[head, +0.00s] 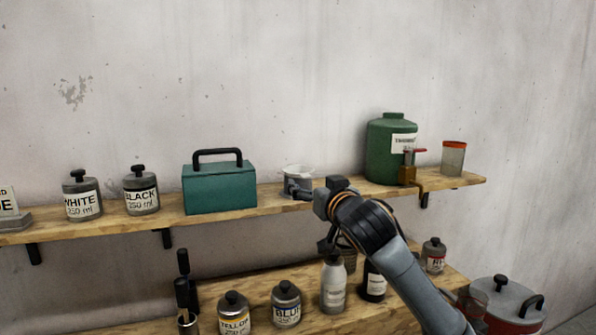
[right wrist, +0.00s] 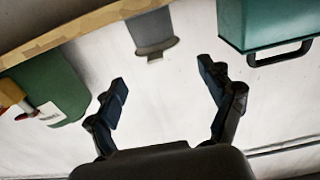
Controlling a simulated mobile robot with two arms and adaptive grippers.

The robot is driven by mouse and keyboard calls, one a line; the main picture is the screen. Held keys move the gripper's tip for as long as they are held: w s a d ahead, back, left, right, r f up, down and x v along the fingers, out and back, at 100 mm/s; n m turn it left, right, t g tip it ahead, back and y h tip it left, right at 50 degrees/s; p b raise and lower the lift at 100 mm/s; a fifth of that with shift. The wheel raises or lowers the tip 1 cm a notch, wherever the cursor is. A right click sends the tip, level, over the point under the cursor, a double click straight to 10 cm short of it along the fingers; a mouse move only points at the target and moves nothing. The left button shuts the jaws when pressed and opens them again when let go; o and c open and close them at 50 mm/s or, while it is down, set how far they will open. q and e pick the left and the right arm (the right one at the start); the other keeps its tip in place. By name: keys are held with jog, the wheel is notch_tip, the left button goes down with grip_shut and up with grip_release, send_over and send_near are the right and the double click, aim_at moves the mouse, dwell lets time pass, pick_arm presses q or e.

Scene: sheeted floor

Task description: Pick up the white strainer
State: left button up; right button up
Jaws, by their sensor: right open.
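The white strainer (head: 298,171) stands on the upper shelf, between the teal toolbox and the green canister. In the head view its pale rim shows, while my right gripper (head: 298,188) hides part of its lower body. In the right wrist view, which is upside down, the strainer (right wrist: 152,30) looks grey and shaded. It lies beyond the fingertips of my right gripper (right wrist: 163,75), roughly in line with the gap between them. My left gripper is not in view.
The teal toolbox (head: 219,187) stands left of the strainer on the wooden shelf (head: 120,224). Several paint jars and bottles fill the lower shelf (head: 262,292).

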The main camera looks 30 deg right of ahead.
aim_at(305, 174)
jog(key=x, duration=0.2)
jog(key=shift+w, duration=0.3)
jog(key=shift+w+d+p, duration=0.15)
jog(key=shift+w+p, duration=0.15)
jog(key=shift+w, duration=0.05)
jog(key=p+x, duration=0.3)
jog(key=x, duration=0.1)
jog(key=shift+d+r, duration=0.25)
jog(key=shift+d, duration=0.05)
jog(key=shift+w+f, duration=0.15)
jog(key=shift+w, duration=0.15)
jog(key=shift+w+d, duration=0.1)
jog(key=shift+w, duration=0.05)
jog(key=c, duration=1)
jog(key=shift+s, duration=0.4)
jog(key=c, duration=0.5)
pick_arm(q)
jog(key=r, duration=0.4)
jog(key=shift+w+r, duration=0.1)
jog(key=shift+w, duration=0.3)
pick_arm(e)
jog(key=shift+c, duration=0.7)
